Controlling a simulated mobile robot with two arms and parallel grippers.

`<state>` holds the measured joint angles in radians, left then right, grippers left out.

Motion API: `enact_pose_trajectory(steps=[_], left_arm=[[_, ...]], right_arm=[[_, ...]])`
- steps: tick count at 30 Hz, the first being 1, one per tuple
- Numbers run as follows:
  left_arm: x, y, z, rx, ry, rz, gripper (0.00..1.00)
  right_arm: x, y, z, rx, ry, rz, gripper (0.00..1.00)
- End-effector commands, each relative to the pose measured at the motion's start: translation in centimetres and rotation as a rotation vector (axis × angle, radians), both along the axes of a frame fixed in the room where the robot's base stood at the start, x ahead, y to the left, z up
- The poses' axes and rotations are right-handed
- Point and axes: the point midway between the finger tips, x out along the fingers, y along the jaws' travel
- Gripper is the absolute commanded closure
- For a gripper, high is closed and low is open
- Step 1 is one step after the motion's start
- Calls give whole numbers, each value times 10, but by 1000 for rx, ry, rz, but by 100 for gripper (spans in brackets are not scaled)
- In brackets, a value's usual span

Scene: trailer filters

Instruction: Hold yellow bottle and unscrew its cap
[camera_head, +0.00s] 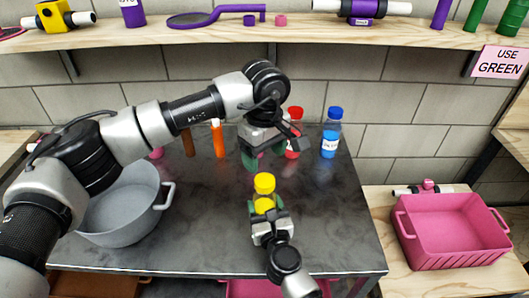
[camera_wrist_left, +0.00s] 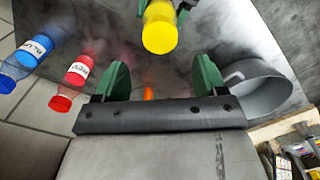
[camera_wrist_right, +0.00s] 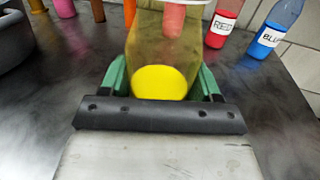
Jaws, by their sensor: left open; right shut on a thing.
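The yellow bottle stands cap-up in the head view, with its yellow cap (camera_head: 264,182) on top. My right gripper (camera_head: 267,210) is shut around the bottle's body from the near side. In the right wrist view the translucent yellow bottle (camera_wrist_right: 160,82) sits between the green fingers. My left gripper (camera_head: 252,158) is open and empty, pointing down behind the cap in the head view. In the left wrist view the cap (camera_wrist_left: 159,36) is beyond and above the gap between the open fingers (camera_wrist_left: 160,80), apart from them. I cannot tell whether the bottle touches the table.
A red bottle (camera_head: 293,136) and a blue bottle (camera_head: 331,135) stand at the table's back. A grey pot (camera_head: 120,212) is at the left. Orange (camera_head: 218,140) and brown (camera_head: 188,143) upright items stand near my left arm. A pink crate (camera_head: 452,240) is at the right.

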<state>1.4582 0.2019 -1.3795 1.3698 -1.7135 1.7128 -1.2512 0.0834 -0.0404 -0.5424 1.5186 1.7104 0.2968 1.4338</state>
Motion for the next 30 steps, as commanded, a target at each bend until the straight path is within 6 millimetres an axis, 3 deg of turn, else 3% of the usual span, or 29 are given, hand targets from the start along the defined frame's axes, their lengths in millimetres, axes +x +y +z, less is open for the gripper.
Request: enact_pose_trajectory(steps=[9, 15, 23, 30], left_arm=[[0, 0, 0, 0, 0, -666, 29], [0, 0, 0, -1, 0, -979, 29], [0, 0, -5, -1, 1, -1134, 29], [0, 0, -38, -2, 3, -1137, 29]], right_arm=[[0, 0, 0, -1, 1, 0, 100], [0, 0, 0, -1, 1, 0, 100], [0, 0, 0, 0, 1, 0, 100], [0, 0, 0, -1, 1, 0, 100]])
